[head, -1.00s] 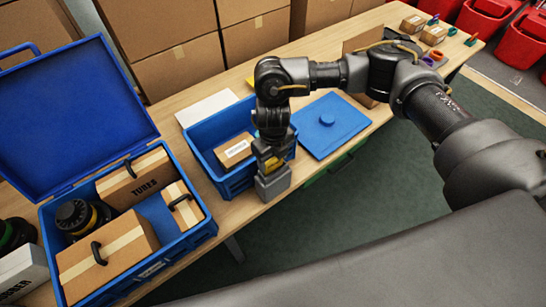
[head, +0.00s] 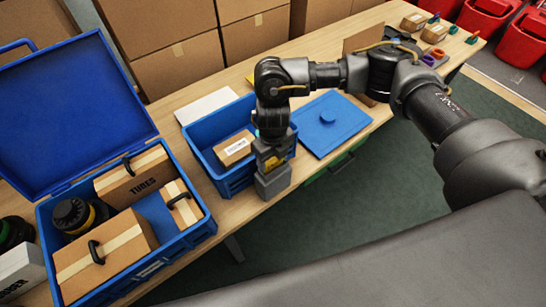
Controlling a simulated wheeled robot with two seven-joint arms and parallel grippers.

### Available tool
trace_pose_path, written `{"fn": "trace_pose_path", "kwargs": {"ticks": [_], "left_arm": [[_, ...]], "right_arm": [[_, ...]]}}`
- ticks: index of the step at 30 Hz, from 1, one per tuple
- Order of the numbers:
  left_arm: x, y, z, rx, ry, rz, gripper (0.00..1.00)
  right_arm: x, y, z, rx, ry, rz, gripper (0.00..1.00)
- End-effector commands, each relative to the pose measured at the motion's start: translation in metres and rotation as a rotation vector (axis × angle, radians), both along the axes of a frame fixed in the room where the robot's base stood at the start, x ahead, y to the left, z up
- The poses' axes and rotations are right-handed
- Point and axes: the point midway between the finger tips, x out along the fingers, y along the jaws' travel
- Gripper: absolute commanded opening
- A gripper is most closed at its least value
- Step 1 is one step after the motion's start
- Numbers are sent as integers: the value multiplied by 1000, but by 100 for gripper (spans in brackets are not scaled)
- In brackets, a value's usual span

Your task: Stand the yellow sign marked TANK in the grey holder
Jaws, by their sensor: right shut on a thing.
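The grey holder (head: 272,184) is a block directly below the fingers, at the table edge. The sign's lower end is hidden, so I cannot tell whether it sits in the holder or just above it. My left gripper is not in view.
The open blue box (head: 215,184) holds a labelled carton (head: 236,148). A blue lid (head: 332,124) lies to the right. A large blue case (head: 190,238) with cartons stands at the left. Stacked cartons (head: 175,30) line the back. Small parts lie at the far right end.

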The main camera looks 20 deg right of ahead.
Motion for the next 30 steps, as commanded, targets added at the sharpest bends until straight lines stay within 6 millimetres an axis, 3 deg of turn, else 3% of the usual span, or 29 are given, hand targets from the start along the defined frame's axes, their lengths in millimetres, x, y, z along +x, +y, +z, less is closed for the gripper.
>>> {"fn": "trace_pose_path", "kwargs": {"ticks": [24,25,30], "left_arm": [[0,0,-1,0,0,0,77],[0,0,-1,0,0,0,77],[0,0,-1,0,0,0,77]], "right_arm": [[0,0,-1,0,0,0,41],[0,0,-1,0,0,0,66],[0,0,-1,0,0,0,88]]}}
